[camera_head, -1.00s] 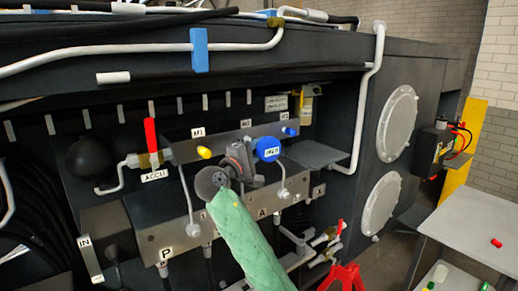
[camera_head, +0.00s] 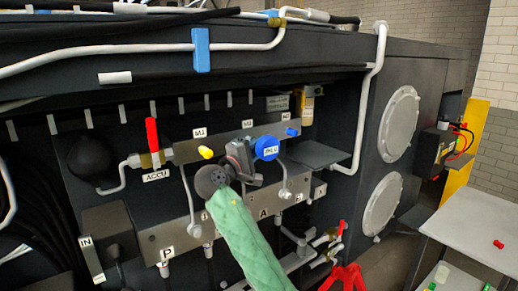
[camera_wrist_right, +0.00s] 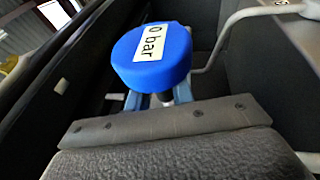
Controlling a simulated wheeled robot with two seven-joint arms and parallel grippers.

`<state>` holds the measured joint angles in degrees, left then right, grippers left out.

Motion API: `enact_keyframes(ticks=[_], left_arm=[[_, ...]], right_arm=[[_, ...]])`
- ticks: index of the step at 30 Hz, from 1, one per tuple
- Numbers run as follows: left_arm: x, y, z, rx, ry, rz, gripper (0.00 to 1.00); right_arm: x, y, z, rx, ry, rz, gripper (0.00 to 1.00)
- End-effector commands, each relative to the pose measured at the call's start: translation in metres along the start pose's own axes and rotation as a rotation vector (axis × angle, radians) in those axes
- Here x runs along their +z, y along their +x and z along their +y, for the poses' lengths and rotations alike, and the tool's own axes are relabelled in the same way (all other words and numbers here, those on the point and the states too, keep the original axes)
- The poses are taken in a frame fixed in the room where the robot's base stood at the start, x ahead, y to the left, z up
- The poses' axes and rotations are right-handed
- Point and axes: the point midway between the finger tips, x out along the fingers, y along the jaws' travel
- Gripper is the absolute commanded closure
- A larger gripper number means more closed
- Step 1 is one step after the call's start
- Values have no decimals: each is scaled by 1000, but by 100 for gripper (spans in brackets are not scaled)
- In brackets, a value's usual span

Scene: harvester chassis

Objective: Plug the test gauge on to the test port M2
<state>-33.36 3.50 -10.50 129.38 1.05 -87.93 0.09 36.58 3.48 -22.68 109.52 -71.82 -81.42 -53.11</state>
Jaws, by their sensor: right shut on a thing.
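The test gauge is a round blue dial (camera_head: 266,148) with a white label; in the right wrist view the gauge (camera_wrist_right: 153,57) reads "0 bar". My right gripper (camera_head: 250,164) is shut on it, with blue finger parts below the dial in the wrist view. The gauge is in front of the grey port block (camera_head: 232,147), below and right of the middle label (camera_head: 248,125), which is too small to read surely. The port under that label is hidden behind the gauge and gripper. I cannot tell whether the gauge touches it. My left gripper is not in view.
A yellow cap (camera_head: 206,153) sits below the M1 label, and a blue cap (camera_head: 291,132) sits to the right. A red-handled valve (camera_head: 153,140) is at the left. A grey shelf plate (camera_head: 315,154) and white pipe (camera_head: 366,100) are right of the gauge.

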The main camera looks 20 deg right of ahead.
Motion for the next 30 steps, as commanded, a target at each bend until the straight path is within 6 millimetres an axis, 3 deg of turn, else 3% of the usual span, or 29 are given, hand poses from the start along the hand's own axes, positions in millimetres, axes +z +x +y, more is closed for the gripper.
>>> enact_keyframes(ticks=[25,26,29,30], left_arm=[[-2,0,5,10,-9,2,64],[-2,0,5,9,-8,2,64],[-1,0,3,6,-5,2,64],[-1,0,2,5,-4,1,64]], right_arm=[[-13,4,1,1,1,1,100],[-13,4,1,1,1,1,72],[-13,4,0,1,1,1,53],[-13,4,0,0,1,1,51]])
